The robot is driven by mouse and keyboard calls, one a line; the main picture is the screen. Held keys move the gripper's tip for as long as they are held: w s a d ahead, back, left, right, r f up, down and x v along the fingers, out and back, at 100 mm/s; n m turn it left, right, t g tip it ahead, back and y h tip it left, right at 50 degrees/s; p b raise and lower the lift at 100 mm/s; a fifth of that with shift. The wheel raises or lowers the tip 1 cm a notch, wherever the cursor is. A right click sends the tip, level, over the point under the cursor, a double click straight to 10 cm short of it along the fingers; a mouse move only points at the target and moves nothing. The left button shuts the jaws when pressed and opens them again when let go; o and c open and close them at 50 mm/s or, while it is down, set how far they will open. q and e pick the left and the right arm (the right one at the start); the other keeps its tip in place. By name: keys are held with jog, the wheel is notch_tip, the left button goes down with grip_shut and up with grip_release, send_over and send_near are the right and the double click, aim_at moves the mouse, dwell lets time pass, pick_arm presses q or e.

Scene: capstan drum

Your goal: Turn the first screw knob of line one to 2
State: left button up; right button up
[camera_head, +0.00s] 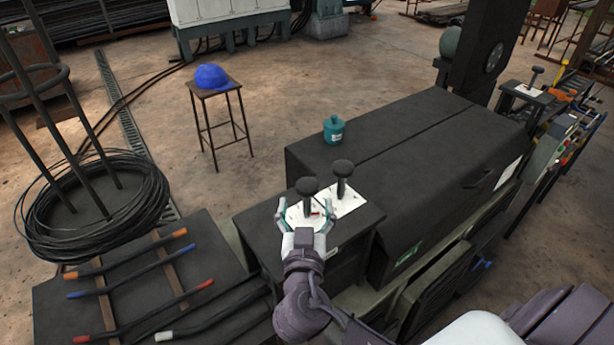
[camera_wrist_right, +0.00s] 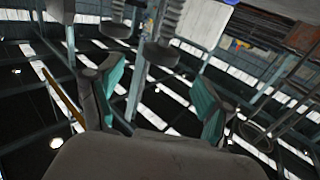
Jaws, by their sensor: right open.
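Two dark screw knobs with round tops stand upright on white dial plates on a black box, a nearer one (camera_head: 308,186) and a farther one (camera_head: 342,167). Which is the first cannot be told, and the dial numbers are too small to read. My right gripper (camera_head: 306,210) is open at the nearer knob, its fingers spread to either side of the dial plate. In the right wrist view the open fingers (camera_wrist_right: 160,88) show teal pads, with two knobs (camera_wrist_right: 162,52) (camera_wrist_right: 118,28) beyond them and nothing between the pads. My left gripper is out of view.
A large black cabinet (camera_head: 400,165) with a teal canister (camera_head: 333,130) on it stands right of the knobs. Another knob (camera_head: 536,72) stands far right. A bench (camera_head: 120,265) with colored-tip rods lies left. A stool (camera_head: 216,90) holds a blue helmet (camera_head: 211,77).

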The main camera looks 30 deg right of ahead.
aim_at(307, 191)
jog(key=p+x, duration=0.1)
jog(key=x, duration=0.3)
jog(key=shift+r, duration=0.15)
jog(key=shift+p+x, duration=0.35)
jog(key=shift+x, duration=0.6)
jog(key=shift+w+d, duration=0.15)
jog(key=shift+w, duration=0.15)
jog(key=shift+d+f, duration=0.1)
jog(key=shift+f, duration=0.1)
jog(key=c, duration=1.2)
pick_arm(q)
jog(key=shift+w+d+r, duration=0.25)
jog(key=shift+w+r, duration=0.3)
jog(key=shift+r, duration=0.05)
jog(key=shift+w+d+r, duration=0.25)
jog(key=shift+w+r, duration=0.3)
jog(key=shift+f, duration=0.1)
pick_arm(e)
jog(key=shift+f, duration=0.1)
